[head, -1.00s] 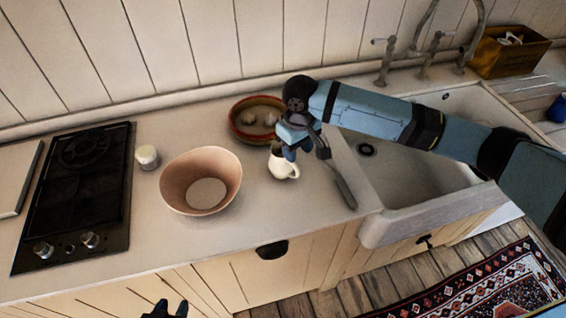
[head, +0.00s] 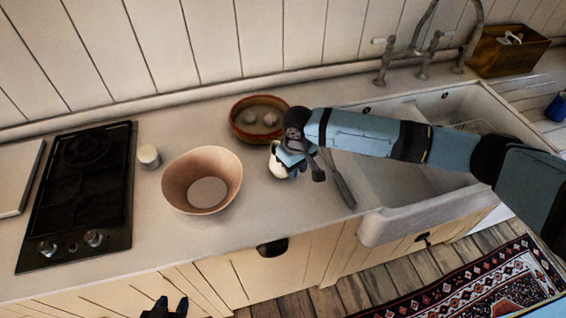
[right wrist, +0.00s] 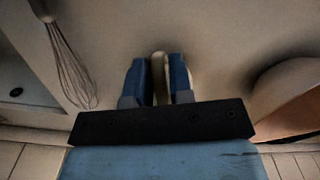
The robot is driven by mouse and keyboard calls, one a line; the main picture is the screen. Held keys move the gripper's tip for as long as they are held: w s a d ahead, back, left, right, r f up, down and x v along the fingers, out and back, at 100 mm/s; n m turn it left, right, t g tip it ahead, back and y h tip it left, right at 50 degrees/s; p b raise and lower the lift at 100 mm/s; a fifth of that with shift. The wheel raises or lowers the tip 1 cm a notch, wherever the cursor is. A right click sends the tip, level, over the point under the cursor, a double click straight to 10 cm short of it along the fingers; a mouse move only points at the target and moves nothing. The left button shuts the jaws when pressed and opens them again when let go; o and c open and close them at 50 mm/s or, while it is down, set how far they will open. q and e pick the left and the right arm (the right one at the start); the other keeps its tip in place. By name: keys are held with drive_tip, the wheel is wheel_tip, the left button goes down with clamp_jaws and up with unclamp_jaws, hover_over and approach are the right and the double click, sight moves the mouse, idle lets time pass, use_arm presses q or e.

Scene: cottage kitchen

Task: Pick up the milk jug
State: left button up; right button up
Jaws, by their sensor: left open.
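The cream milk jug (head: 277,168) stands on the counter right of the pink-brown bowl, mostly hidden behind my right gripper. My right gripper (head: 292,166) is down at the jug's right side, where its handle is. In the right wrist view, a narrow cream part of the jug (right wrist: 158,70) lies between the two blue fingers (right wrist: 160,80) of my right gripper, very close to both. Whether they press on it cannot be made out. My left gripper (head: 168,307) shows at the bottom edge of the head view, open and empty, far from the jug.
The pink-brown bowl (head: 202,180) stands left of the jug. A red-rimmed dish (head: 259,118) is behind it. A whisk (head: 340,182) lies to the right, beside the sink (head: 372,214). A small white pot (head: 148,156) and the hob (head: 80,190) are further left.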

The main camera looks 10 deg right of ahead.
clamp_jaws()
drive_tip(key=shift+r, duration=0.3)
